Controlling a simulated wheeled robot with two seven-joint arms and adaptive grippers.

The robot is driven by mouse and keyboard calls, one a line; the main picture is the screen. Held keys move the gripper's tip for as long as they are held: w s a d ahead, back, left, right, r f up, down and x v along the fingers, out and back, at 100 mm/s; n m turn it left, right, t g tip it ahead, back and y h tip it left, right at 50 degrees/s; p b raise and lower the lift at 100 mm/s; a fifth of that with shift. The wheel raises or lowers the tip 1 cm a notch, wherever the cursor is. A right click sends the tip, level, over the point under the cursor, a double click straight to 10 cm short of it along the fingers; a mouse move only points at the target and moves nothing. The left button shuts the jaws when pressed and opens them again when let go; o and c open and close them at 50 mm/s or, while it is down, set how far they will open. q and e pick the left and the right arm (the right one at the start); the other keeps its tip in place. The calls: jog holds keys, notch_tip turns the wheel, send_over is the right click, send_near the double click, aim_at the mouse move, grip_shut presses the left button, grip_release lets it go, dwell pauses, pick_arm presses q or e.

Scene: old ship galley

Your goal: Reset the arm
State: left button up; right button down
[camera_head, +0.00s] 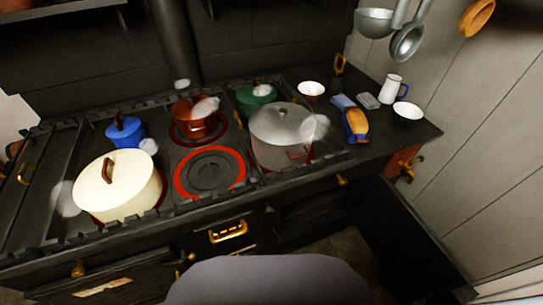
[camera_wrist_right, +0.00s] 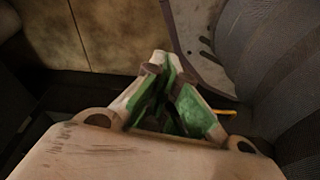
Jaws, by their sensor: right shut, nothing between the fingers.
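My right gripper (camera_wrist_right: 163,65) shows in the right wrist view, its pale, green-lined fingers together at the tips with nothing between them. It is over a tiled floor (camera_wrist_right: 125,30), beside grey curved surfaces. Neither arm nor gripper shows in the head view, where only a grey rounded shape fills the bottom middle. My left gripper is not in view.
A black stove (camera_head: 125,245) holds a cream pot (camera_head: 118,195), a blue pot (camera_head: 124,137), a red-brown pot (camera_head: 190,118), a green pot (camera_head: 256,97) and a large grey pot (camera_head: 280,135). An open dark door (camera_head: 410,235) sticks out at the lower right.

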pick_arm(q)
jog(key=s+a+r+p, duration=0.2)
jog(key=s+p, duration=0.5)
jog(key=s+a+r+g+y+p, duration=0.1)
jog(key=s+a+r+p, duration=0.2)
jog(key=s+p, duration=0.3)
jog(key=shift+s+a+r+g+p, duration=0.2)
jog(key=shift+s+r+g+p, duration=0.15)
jog(key=shift+p, duration=0.45)
pick_arm(e)
jog(key=s+d+r, duration=0.2)
jog(key=s, duration=0.5)
jog(key=s+d+r+g+h, duration=0.1)
jog(key=s+d+r, duration=0.2)
jog(key=s, duration=0.4)
jog(key=shift+d+r+g, duration=0.2)
jog(key=shift+r+g, duration=0.05)
jog(key=shift+g, duration=0.05)
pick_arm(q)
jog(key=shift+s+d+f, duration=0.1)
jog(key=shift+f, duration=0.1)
